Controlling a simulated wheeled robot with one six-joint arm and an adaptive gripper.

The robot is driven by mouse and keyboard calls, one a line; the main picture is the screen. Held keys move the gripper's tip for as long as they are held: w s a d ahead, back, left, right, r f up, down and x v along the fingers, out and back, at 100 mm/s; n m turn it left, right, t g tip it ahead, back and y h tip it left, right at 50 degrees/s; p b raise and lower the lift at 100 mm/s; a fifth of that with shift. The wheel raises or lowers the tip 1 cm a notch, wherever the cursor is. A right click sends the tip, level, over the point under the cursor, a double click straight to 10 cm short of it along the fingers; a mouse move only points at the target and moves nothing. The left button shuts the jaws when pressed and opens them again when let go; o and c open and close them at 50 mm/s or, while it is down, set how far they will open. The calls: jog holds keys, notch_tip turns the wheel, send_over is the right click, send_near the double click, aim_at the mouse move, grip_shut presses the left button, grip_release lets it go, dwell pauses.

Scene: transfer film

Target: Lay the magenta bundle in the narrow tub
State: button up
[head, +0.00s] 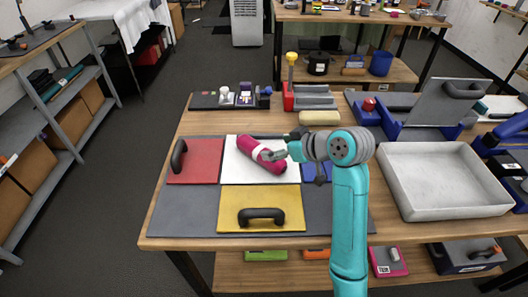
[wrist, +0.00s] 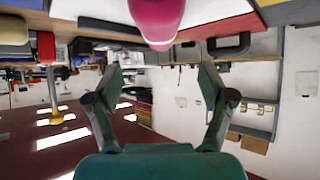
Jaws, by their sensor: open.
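The magenta bundle (head: 245,147), a rolled shape with a pale band, lies at a slant on the white panel at the middle of the table. In the wrist view its rounded magenta end (wrist: 157,18) shows at the top, beyond the fingertips. My gripper (head: 273,155) is at the bundle's right side in the head view and covers part of it; whether they touch is unclear. In the wrist view my gripper (wrist: 160,76) has its fingers spread with nothing between them. A pale, shallow, open tub (head: 440,205) stands empty at right; I cannot tell whether it is the narrow one.
A red panel (head: 205,165) and a yellow panel (head: 235,200), each with a black handle, flank the bundle. A red-ended rack (head: 288,100) and a beige block (head: 319,118) stand behind. An open blue case (head: 400,125) is at back right.

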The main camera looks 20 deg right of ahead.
aim_at(260, 147)
jog(key=shift+x, duration=3.3)
jog(key=shift+f, duration=0.15)
jog(key=shift+c, duration=0.2)
jog(key=c, duration=1.4)
